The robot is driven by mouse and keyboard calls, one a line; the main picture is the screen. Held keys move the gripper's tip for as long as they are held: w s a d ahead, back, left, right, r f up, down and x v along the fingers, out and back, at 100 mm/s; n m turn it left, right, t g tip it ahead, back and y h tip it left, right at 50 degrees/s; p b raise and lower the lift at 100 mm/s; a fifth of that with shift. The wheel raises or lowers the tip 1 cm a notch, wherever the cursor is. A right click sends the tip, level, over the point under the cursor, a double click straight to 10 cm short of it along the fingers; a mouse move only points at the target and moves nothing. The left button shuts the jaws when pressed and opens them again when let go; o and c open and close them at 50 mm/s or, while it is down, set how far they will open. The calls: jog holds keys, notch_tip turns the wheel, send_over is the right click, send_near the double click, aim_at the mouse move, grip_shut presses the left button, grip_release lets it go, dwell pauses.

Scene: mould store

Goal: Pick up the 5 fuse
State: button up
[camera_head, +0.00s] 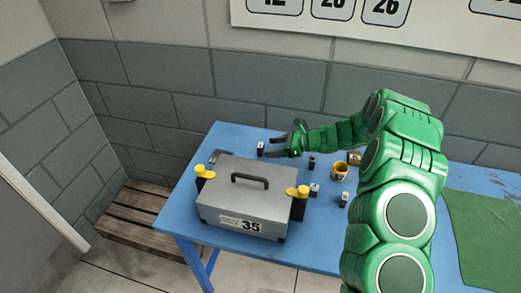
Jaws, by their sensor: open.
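Several small dark-and-pale blocks that look like fuses stand on the blue table. One fuse (261,148) is at the back, just left of my gripper. Others are a fuse (311,162) right of the gripper, a fuse (315,190) beside the grey box, and a fuse (344,199) further right. Their numbers are too small to read, so I cannot tell which is the 5. My gripper (273,147) is open and points left, with its fingertips close to the back-left fuse. Nothing shows between the fingers.
A grey case (228,186) marked 35, with a handle and yellow latches, fills the front left of the blue table (318,240). A yellow cup (339,171) and a small brown item (354,158) stand near my arm. A green cloth (485,225) lies at right.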

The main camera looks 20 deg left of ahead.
aim_at(256, 153)
jog(key=shift+r+x, duration=0.2)
jog(key=shift+x, duration=3.65)
jog(key=shift+w+a, duration=0.1)
jog(key=shift+c, duration=0.5)
jog(key=c, duration=0.9)
